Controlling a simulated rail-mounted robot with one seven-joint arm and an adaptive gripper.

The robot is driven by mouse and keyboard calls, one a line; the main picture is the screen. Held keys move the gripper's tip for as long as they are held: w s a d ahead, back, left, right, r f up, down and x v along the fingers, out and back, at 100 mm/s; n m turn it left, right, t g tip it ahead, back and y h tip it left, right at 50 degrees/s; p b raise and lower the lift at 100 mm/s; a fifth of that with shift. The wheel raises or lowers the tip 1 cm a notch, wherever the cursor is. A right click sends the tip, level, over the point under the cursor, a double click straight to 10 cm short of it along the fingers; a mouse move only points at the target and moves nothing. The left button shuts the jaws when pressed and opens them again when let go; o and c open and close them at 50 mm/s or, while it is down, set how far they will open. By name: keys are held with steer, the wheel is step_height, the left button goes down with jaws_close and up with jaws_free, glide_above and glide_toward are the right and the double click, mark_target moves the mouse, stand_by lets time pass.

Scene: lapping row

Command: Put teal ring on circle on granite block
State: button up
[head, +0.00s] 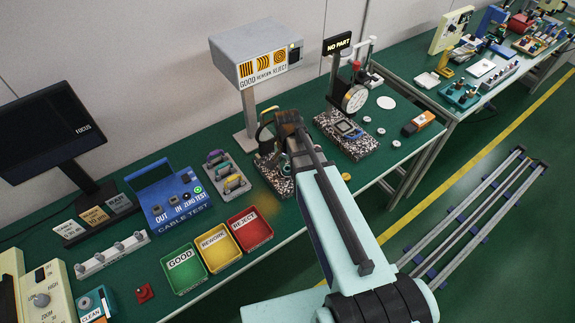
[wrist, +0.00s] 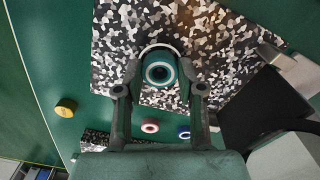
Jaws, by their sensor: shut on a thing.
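My gripper (wrist: 160,76) is shut on the teal ring (wrist: 159,57), with one finger on each side of it. The ring has a dark centre with a pale band around it. It is over the black-and-white speckled granite block (wrist: 115,45) in the wrist view. A white arc, perhaps the edge of the circle (wrist: 158,46), shows just beyond the ring. I cannot tell whether the ring touches the block.
A pink ring (wrist: 150,125), a blue ring (wrist: 184,131) and a yellow ring (wrist: 65,107) lie near the block. A black object (wrist: 262,108) stands close at right in the wrist view. Red (head: 250,229), yellow and green bins stand in front. Another speckled block (head: 364,146) carries a dial gauge.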

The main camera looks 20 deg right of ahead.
steer(key=shift+f, duration=0.15)
steer(key=o, duration=1)
steer(key=shift+r+b, duration=1.75)
steer(key=shift+r, duration=4.45)
